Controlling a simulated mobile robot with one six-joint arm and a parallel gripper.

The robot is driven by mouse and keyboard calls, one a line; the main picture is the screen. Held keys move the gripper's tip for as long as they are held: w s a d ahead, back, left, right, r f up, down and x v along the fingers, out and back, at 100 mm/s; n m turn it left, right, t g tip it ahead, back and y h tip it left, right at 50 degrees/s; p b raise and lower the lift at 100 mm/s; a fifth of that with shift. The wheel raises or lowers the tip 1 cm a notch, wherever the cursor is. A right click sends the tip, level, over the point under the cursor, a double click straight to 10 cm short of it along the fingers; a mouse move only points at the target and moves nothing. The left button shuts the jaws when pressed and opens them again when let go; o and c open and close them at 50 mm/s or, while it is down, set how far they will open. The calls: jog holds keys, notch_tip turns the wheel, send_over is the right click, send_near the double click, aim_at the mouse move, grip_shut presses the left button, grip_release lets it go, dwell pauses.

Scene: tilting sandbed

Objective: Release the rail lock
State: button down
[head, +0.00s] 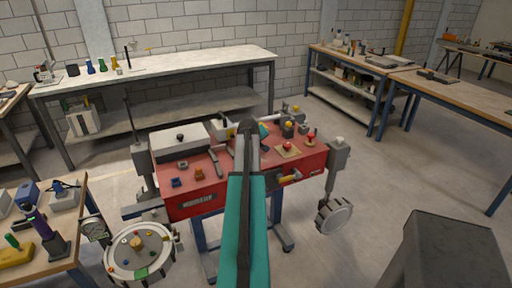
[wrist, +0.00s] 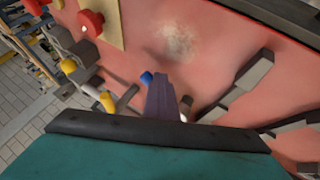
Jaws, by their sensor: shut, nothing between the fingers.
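The red sandbed body (head: 200,195) stands in the middle of the head view. A lever with a yellow grip (head: 288,178) is on its front face. A rail with fittings and a yellow knob (head: 289,125) runs along its back edge. I cannot tell for sure which part is the rail lock. In the wrist view, yellow knobs (wrist: 107,101) and a small blue knob (wrist: 146,77) lie beyond my gripper (wrist: 161,84). My gripper is shut and empty above the red surface. My arm hides its fingertips in the head view.
A red knob on a beige plate (head: 288,148), a red-topped knob (head: 310,138) and a pale lidded box (head: 180,139) sit on top. A white bench (head: 190,65) is behind.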

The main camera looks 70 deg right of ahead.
jog(key=shift+s+d+r, duration=0.1)
jog(key=shift+d+r, duration=0.05)
jog(key=shift+d, duration=0.1)
jog(key=shift+s+a+f, duration=0.1)
jog(key=shift+a+f, duration=0.15)
jog(key=shift+a, duration=0.4)
jog(key=a, duration=0.2)
jog(key=s+a, duration=0.1)
jog(key=shift+a+f, duration=0.1)
jog(key=shift+f, duration=0.2)
jog(key=s+a+r+b, duration=0.2)
jog(key=s+a+r, duration=0.1)
jog(key=s+r, duration=0.2)
notch_tip(320, 180, up, 3)
jog(key=shift+s+f, duration=0.15)
jog(key=shift+s, duration=0.05)
